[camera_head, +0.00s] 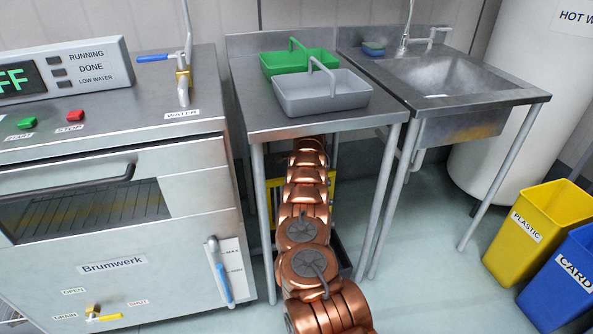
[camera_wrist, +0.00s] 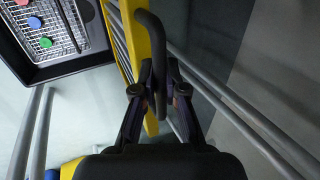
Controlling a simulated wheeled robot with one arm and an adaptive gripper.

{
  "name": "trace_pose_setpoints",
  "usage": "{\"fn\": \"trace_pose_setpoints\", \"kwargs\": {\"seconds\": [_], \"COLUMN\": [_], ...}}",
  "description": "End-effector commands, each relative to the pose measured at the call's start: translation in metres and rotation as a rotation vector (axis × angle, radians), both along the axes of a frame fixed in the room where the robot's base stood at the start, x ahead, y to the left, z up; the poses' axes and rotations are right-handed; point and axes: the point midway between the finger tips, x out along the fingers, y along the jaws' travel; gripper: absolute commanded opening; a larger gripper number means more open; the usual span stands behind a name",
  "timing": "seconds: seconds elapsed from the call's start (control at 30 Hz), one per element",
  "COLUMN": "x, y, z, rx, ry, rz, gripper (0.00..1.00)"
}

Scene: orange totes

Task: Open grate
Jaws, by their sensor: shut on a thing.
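The yellow grate (camera_wrist: 148,62) shows in the wrist view as a slim barred frame seen nearly edge-on. A black curved handle (camera_wrist: 150,28) stands at its right side. My gripper (camera_wrist: 160,92) is shut on this handle, with one finger on each side of it. In the head view a part of the yellow grate (camera_head: 345,190) shows under the middle steel table, behind my copper arm. My gripper is hidden there by the table and arm.
A black-rimmed tray (camera_wrist: 75,70) with wire mesh and coloured discs lies left of the grate. Grey table legs (camera_head: 378,205) stand close to my arm. The middle table (camera_head: 260,115) is above it. Yellow (camera_head: 535,225) and blue (camera_head: 565,275) bins stand at right; floor between is clear.

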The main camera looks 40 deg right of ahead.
Motion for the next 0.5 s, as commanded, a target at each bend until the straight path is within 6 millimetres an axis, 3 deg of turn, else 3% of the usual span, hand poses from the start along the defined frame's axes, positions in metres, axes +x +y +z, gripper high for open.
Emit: {"fn": "trace_pose_setpoints", "kwargs": {"seconds": [0.3, 0.33, 0.5], "x": [0.0013, 0.0012, 0.0007], "y": [0.001, 0.001, 0.0006], "z": [0.0006, 0.0005, 0.0002], "rx": [0.003, 0.003, 0.002], "ry": [-0.002, -0.002, -0.002], "rz": [0.002, 0.002, 0.001], "gripper": [0.0, 0.12, 0.29]}}
